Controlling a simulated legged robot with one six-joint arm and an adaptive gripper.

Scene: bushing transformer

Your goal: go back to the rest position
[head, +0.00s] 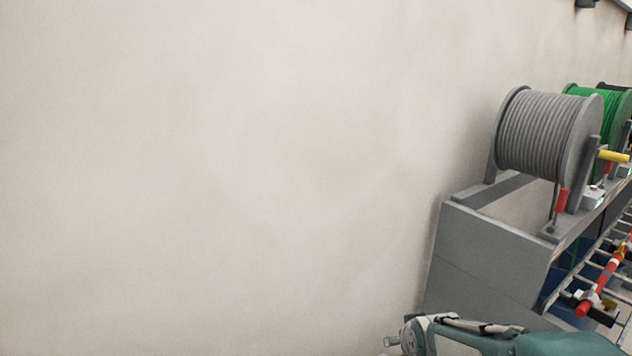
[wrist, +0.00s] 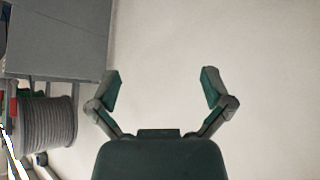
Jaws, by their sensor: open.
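My gripper (wrist: 160,90) is open in the wrist view, with its two fingers spread wide. Nothing is between the fingers; behind them is only the plain pale wall. In the head view, part of my arm shows at the bottom right edge, in front of the lower part of a grey stand. I cannot make out the fingertips clearly in that view.
A grey cable reel (head: 545,135) sits on a grey stand (head: 490,250) at the right, with a green reel (head: 607,110) behind it. The grey reel also shows at the left of the wrist view (wrist: 45,122). A bare wall (head: 220,170) fills the left and middle.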

